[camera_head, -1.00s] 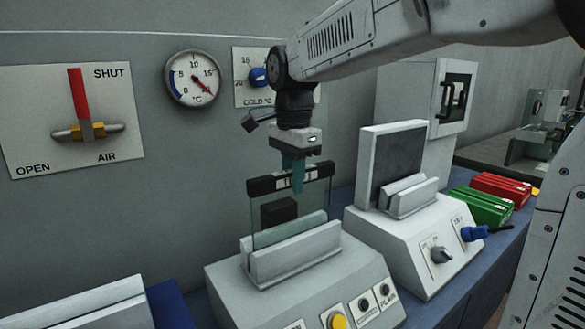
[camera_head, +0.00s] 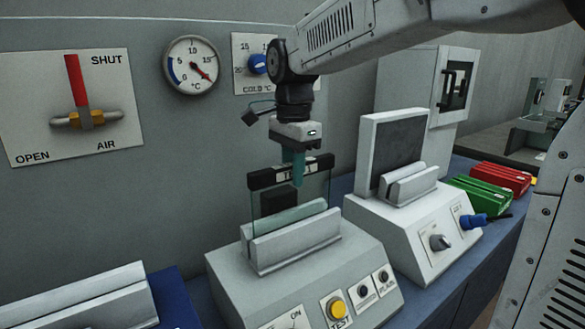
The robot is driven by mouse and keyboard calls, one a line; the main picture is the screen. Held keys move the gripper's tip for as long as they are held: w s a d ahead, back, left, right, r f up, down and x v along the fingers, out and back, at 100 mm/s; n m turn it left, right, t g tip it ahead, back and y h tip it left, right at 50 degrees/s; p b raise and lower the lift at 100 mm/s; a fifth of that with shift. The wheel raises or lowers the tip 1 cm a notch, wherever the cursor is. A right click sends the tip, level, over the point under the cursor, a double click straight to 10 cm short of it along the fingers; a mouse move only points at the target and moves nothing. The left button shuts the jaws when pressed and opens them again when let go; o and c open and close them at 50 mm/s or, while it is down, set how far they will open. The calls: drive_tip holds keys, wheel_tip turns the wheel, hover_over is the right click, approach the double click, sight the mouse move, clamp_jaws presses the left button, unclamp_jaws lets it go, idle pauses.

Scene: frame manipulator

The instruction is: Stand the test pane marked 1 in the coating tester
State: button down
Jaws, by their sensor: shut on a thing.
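The test pane (camera_head: 317,190) is clear glass with a black bar (camera_head: 261,180) along its top. My gripper (camera_head: 294,172) is shut on the middle of this bar, its teal fingers partly covering the white label, so I cannot read the mark. The pane hangs upright over the coating tester (camera_head: 238,272), a pale sloped box with a yellow TEST button (camera_head: 337,308). Its lower edge goes down between the tester's two grey slot walls (camera_head: 297,247). The front wall hides that edge, so I cannot tell whether it touches the bottom.
A second sloped unit (camera_head: 405,240) with a dark upright plate (camera_head: 397,152) stands close on the right. Green (camera_head: 482,203) and red (camera_head: 500,179) cases lie beyond it. A white-topped blue unit (camera_head: 175,298) is at lower left.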

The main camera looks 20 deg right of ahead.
drive_tip(key=shift+f, duration=0.25)
drive_tip(key=c, duration=1.2)
unclamp_jaws()
wheel_tip(320, 180, up, 8)
drive_tip(key=shift+f, duration=0.1)
drive_tip(key=s+d+f+n, duration=0.1)
drive_tip(key=s+f+n, duration=0.4)
drive_tip(key=s, duration=0.3)
drive_tip(key=s+d+f+n+t, duration=0.1)
drive_tip(key=s+f+n, duration=0.4)
drive_tip(key=s, duration=0.3)
drive_tip(key=s+d+f+n, duration=0.1)
drive_tip(key=s+f+n, duration=0.4)
drive_tip(key=s, duration=0.4)
drive_tip(key=shift+f+n, duration=0.25)
drive_tip(key=shift+n, duration=0.15)
